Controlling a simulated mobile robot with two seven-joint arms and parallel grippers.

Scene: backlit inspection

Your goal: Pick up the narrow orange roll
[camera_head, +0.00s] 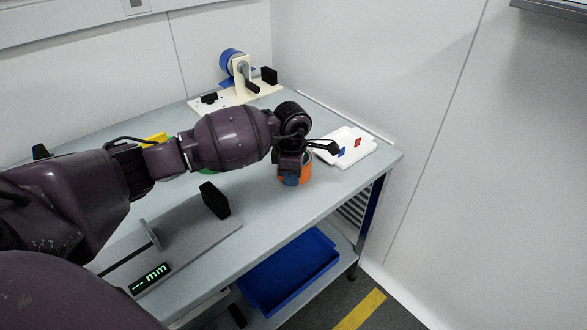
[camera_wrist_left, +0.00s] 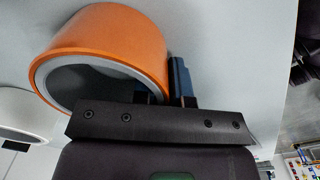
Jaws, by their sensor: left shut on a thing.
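The orange roll (camera_head: 306,168) is near the right end of the grey table, partly hidden behind my left gripper (camera_head: 291,180). In the left wrist view the orange roll (camera_wrist_left: 108,35) shows large, with a grey inner ring and a dark hollow. My left gripper (camera_wrist_left: 165,88) is shut on the roll's wall, with one dark finger outside it and the other at the hollow, mostly hidden. I cannot tell whether the roll touches the table. My right gripper is not in view.
A white tray (camera_head: 358,158) with red and blue marks lies just right of the roll. A dispenser (camera_head: 242,75) with a blue roll stands behind. A grey measuring device (camera_head: 190,235) with an upright black block lies in front. A blue bin (camera_head: 290,270) sits below the table.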

